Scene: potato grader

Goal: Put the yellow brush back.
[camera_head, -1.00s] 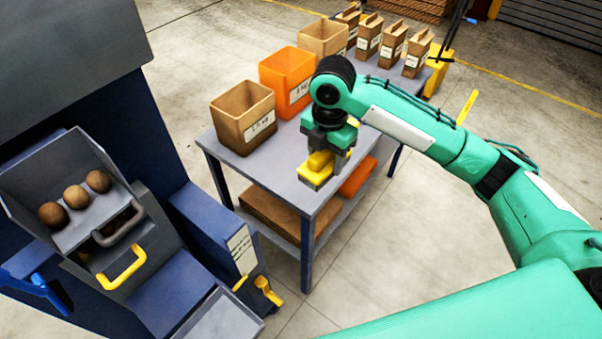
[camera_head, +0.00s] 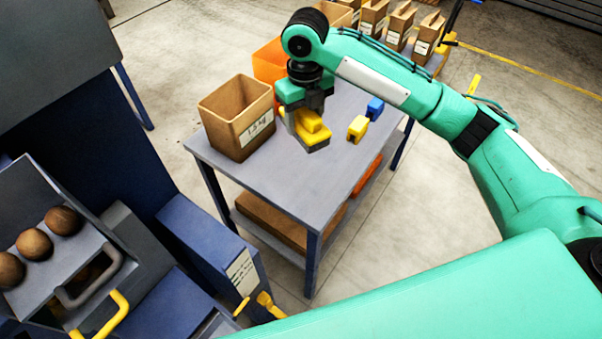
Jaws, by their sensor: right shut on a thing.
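My right gripper (camera_head: 307,108) is over the front part of the grey table (camera_head: 262,178), shut on the yellow brush (camera_head: 312,124). The brush has a yellow body over a dark grey lower part. Its grip area is partly hidden by the fingers, and I cannot tell whether its underside touches the tabletop. To the right of the gripper, a small yellow block-like item (camera_head: 357,128) and a small blue one (camera_head: 375,108) stand on the table. My left gripper is not in view.
A brown labelled bin (camera_head: 225,120) stands left of the gripper, with an orange bin (camera_head: 268,62) behind it. The blue grader with a potato tray (camera_head: 50,270) is at left. The table's front corner is bare.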

